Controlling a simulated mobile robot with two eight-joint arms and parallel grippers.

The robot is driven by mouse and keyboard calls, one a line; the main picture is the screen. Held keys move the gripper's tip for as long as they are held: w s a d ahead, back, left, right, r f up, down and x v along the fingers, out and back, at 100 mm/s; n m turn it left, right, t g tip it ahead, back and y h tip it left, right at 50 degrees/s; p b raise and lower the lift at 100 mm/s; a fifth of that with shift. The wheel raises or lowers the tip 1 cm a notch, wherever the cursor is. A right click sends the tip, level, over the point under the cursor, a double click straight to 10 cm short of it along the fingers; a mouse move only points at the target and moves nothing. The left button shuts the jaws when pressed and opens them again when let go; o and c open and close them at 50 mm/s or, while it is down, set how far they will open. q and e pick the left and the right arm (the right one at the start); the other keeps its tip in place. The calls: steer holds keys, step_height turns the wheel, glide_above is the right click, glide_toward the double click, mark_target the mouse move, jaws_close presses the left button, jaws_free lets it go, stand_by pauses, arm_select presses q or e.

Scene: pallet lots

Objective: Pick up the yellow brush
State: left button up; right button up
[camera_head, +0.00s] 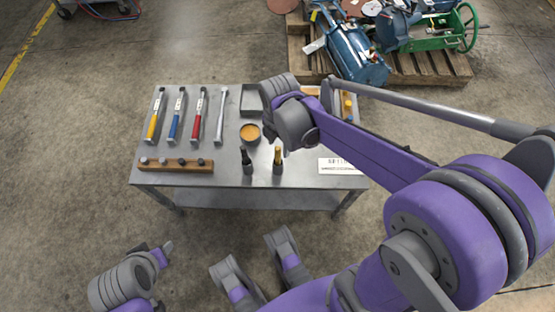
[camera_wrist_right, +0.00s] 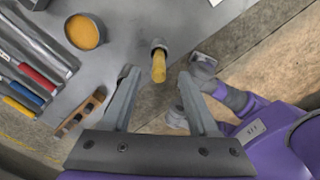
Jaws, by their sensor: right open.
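The yellow brush (camera_head: 278,158) stands upright with a dark lower part near the front edge of the grey table (camera_head: 205,193). It also shows in the right wrist view (camera_wrist_right: 158,67), its yellow end toward the camera. My right gripper (camera_wrist_right: 157,75) is open and empty, with the brush beyond and between its fingertips in that view, no contact visible. In the head view my right wrist is over the table just behind the brush, and its fingers are hidden. My left arm's end (camera_head: 160,252) is low in front of the table; its jaws are unclear.
A dark upright tool (camera_head: 247,161) stands just left of the brush. Behind are a round orange-filled container (camera_head: 250,133) and a dark tray (camera_head: 252,99). Several long tools lie at left behind a wooden rack (camera_head: 175,165). A white label (camera_head: 340,166) lies at right.

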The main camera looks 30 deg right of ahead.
mark_target(278, 148)
step_height(278, 148, down, 4)
steer(key=shift+w+a+f+b, duration=0.1)
steer(key=shift+b, duration=0.6)
jaws_close()
